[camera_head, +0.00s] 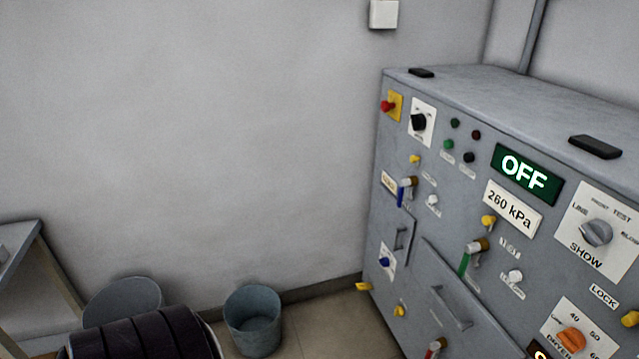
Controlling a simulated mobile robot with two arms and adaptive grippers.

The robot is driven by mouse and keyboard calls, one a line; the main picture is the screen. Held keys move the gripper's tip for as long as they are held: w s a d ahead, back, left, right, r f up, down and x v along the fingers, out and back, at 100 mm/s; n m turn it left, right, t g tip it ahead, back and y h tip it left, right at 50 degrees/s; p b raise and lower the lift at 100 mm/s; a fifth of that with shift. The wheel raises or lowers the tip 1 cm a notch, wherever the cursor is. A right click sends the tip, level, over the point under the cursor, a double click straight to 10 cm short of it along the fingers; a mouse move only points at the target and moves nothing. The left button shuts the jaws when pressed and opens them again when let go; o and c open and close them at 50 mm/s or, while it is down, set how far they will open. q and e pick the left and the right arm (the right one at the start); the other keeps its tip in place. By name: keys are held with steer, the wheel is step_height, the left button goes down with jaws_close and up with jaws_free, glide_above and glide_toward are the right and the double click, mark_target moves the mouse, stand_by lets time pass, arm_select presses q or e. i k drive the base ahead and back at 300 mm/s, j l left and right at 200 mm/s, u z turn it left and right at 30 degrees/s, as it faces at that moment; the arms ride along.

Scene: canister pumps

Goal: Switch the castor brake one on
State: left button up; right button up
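A grey pump cabinet (470,95) fills the right side of the head view, its control front facing left and toward me. A small yellow lever (363,287) sticks out at the cabinet's lower left corner, close to the floor. It may be a castor brake, but I see no readable label on it, and its on or off position is unclear. Another yellow part (399,311) sits low on the front, to the right of it. The castors themselves are not visible.
The front carries a red knob (388,106), a green OFF display (526,174), a 260 kPa plate (513,207), valve levers, a SHOW dial (596,233) and drawer handles. A grey bucket (253,335) stands left of the cabinet. A table edge (20,245) is at far left.

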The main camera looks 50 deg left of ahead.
mark_target(361, 286)
steer(key=u, duration=1.25)
steer(key=z, duration=0.4)
steer(key=i+j+z, duration=0.15)
steer(key=j+z, duration=0.15)
steer(key=i+j+z, duration=0.15)
steer(key=j+z, duration=0.15)
steer(key=i+j+z, duration=0.1)
steer(key=j+z, duration=0.2)
steer(key=j, duration=0.15)
steer(key=j+z, duration=0.3)
steer(key=i+j, duration=0.1)
steer(key=j, duration=0.65)
steer(key=j+z, duration=0.1)
steer(key=j, duration=0.6)
steer(key=i+j, duration=0.05)
